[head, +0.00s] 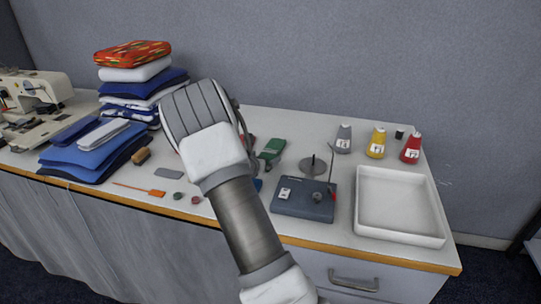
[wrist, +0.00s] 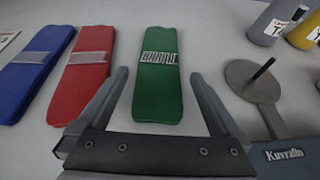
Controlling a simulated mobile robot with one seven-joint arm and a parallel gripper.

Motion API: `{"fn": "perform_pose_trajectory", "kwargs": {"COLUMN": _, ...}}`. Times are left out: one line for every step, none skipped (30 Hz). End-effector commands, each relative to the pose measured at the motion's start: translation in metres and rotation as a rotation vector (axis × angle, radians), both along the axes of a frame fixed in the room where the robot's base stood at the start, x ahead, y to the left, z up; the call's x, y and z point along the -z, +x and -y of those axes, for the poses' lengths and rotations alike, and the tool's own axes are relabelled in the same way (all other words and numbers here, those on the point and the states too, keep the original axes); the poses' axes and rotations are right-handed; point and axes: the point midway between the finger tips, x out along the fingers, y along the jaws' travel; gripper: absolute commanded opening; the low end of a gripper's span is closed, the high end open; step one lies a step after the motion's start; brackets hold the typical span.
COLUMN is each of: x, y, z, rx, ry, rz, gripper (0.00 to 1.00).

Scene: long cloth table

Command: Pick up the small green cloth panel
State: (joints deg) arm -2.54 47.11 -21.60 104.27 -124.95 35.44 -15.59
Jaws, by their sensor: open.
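The small green cloth panel (wrist: 158,95) lies flat on the table in the wrist view, with a light striped band across its upper part. It also shows in the head view (head: 272,150), just right of my arm. My gripper (wrist: 157,82) is open and empty in the wrist view. Its two fingers point toward the panel, one on each side of it in the picture. I cannot tell the height between the fingers and the table.
A red panel (wrist: 84,75) and a blue panel (wrist: 38,72) lie left of the green one. A white tray (head: 398,237) sits at the right end. Folded cloth stacks (head: 93,150) stand left.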

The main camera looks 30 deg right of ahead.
Motion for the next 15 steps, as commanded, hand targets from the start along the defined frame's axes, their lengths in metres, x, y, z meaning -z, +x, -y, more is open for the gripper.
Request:
{"fn": "perform_pose_trajectory", "kwargs": {"x": 0.005, "y": 0.005, "z": 0.006, "rx": 0.001, "ry": -0.001, "rz": 0.000, "gripper": 1.00}}
{"fn": "perform_pose_trajectory", "kwargs": {"x": 0.006, "y": 0.008, "z": 0.009, "rx": 0.001, "ry": -0.002, "rz": 0.001, "gripper": 1.00}}
{"fn": "perform_pose_trajectory", "kwargs": {"x": 0.009, "y": 0.011, "z": 0.013, "rx": 0.002, "ry": 0.000, "rz": -0.001, "gripper": 1.00}}
{"fn": "perform_pose_trajectory", "kwargs": {"x": 0.009, "y": 0.013, "z": 0.016, "rx": 0.002, "ry": -0.001, "rz": 0.000, "gripper": 1.00}}
{"fn": "perform_pose_trajectory", "kwargs": {"x": 0.010, "y": 0.014, "z": 0.018, "rx": 0.002, "ry": -0.001, "rz": 0.000, "gripper": 1.00}}
{"fn": "perform_pose_trajectory", "kwargs": {"x": 0.011, "y": 0.016, "z": 0.020, "rx": 0.001, "ry": -0.001, "rz": 0.000, "gripper": 1.00}}
{"fn": "perform_pose_trajectory", "kwargs": {"x": 0.012, "y": 0.017, "z": 0.021, "rx": 0.001, "ry": -0.001, "rz": 0.000, "gripper": 1.00}}
{"fn": "perform_pose_trajectory", "kwargs": {"x": 0.012, "y": 0.018, "z": 0.022, "rx": 0.001, "ry": -0.001, "rz": 0.000, "gripper": 1.00}}
{"fn": "perform_pose_trajectory", "kwargs": {"x": 0.012, "y": 0.018, "z": 0.022, "rx": 0.001, "ry": -0.001, "rz": -0.001, "gripper": 1.00}}
{"fn": "perform_pose_trajectory", "kwargs": {"x": 0.012, "y": 0.018, "z": 0.022, "rx": 0.000, "ry": -0.001, "rz": -0.001, "gripper": 1.00}}
{"fn": "perform_pose_trajectory", "kwargs": {"x": 0.012, "y": 0.018, "z": 0.022, "rx": 0.000, "ry": -0.001, "rz": -0.001, "gripper": 1.00}}
{"fn": "perform_pose_trajectory", "kwargs": {"x": 0.012, "y": 0.018, "z": 0.022, "rx": 0.000, "ry": -0.001, "rz": -0.001, "gripper": 1.00}}
{"fn": "perform_pose_trajectory", "kwargs": {"x": 0.012, "y": 0.018, "z": 0.022, "rx": 0.000, "ry": 0.000, "rz": 0.000, "gripper": 1.00}}
{"fn": "perform_pose_trajectory", "kwargs": {"x": 0.012, "y": 0.018, "z": 0.022, "rx": 0.000, "ry": 0.000, "rz": 0.000, "gripper": 1.00}}
{"fn": "perform_pose_trajectory", "kwargs": {"x": 0.012, "y": 0.018, "z": 0.022, "rx": 0.000, "ry": 0.000, "rz": 0.000, "gripper": 0.98}}
